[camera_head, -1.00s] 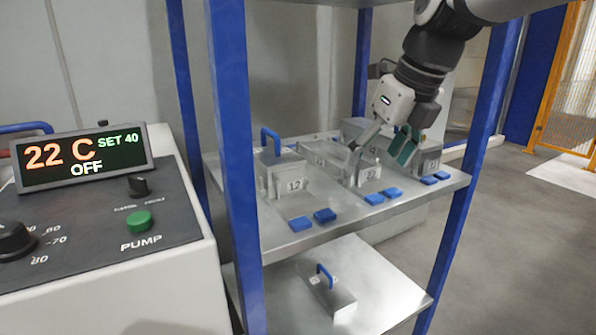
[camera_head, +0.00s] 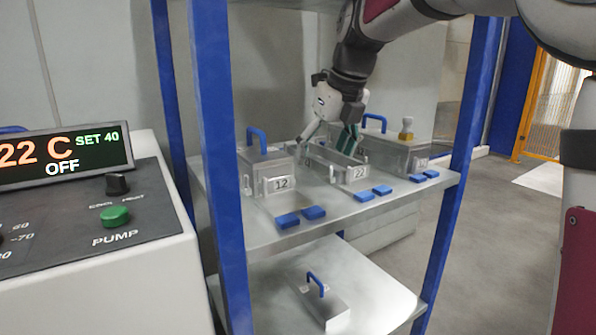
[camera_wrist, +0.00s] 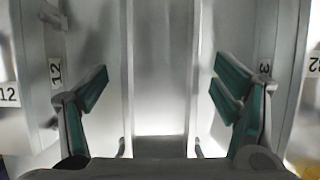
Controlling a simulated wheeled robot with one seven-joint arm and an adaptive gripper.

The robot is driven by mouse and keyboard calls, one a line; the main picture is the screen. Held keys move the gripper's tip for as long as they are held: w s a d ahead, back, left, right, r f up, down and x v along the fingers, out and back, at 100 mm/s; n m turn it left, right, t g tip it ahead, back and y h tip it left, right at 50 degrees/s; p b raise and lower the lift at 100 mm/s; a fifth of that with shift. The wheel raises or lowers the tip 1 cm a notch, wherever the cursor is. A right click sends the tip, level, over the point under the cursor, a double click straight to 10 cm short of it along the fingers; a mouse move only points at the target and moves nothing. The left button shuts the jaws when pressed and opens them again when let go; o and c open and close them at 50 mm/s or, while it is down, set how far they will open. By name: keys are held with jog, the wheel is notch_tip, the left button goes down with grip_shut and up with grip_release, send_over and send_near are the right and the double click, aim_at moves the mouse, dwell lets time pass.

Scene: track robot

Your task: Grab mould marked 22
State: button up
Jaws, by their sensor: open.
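The mould marked 22 (camera_head: 345,174) is a grey metal block on the upper shelf, between two other moulds, with its number plate facing front. No blue handle shows on it. My gripper (camera_head: 329,143) is just above its back part, pointing down. Its jaws are open, with one finger to the left and the green-padded finger to the right. In the wrist view, the green-padded fingers (camera_wrist: 160,90) stand wide apart with grey metal (camera_wrist: 160,60) between them. I cannot tell whether either finger touches the mould.
The mould marked 12 (camera_head: 264,172), with a blue handle, stands close on the left. Another blue-handled mould (camera_head: 394,152) stands close on the right. Blue blocks (camera_head: 300,217) line the shelf's front edge. Blue posts (camera_head: 217,150) frame the shelf. A blue-handled piece (camera_head: 322,302) lies on the lower shelf.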

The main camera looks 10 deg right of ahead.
jog(key=shift+f, duration=0.15)
grip_shut()
dwell(0.4)
